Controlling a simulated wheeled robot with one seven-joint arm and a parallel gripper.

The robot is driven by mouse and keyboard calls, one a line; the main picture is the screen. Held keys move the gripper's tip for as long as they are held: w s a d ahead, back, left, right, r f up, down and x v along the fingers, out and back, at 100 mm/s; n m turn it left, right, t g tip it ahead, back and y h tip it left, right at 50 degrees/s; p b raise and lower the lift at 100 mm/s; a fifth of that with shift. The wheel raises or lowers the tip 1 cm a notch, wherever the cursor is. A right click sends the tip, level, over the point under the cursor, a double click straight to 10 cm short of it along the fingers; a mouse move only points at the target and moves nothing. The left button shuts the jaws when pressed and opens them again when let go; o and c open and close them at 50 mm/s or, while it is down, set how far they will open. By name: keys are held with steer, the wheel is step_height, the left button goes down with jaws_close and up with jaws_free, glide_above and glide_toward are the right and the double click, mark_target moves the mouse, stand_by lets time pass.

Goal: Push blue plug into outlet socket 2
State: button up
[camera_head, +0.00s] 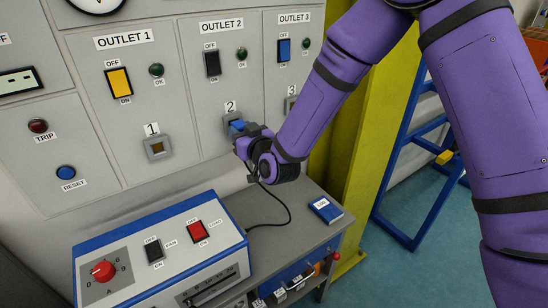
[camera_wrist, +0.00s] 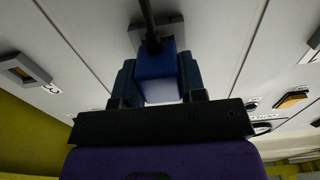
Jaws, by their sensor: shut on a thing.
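The blue plug (camera_head: 237,126) is at the grey wall panel, in front of outlet socket 2 (camera_head: 228,118), which is partly hidden behind it. In the wrist view the blue plug (camera_wrist: 156,66) sits between my two fingers, with a black cable running up from it. Part of the socket 2 frame (camera_wrist: 176,27) shows behind the plug. I cannot tell how far the plug is in the socket. My gripper (camera_head: 243,134) is shut on the plug; it also fills the lower middle of the wrist view (camera_wrist: 157,80).
Socket 1 (camera_head: 157,147) is left and socket 3 (camera_head: 290,105) right, both empty. Outlet switches sit above. A blue-edged control box (camera_head: 165,250) stands on the grey bench below, with a small blue box (camera_head: 325,210) and the black cable (camera_head: 288,210). A yellow post (camera_head: 362,140) stands right.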

steer(key=shift+w+a, duration=0.4)
steer(key=shift+w, duration=0.15)
stand_by(0.9)
steer(key=o, duration=0.4)
steer(key=shift+o, duration=0.2)
steer(key=o, duration=0.6)
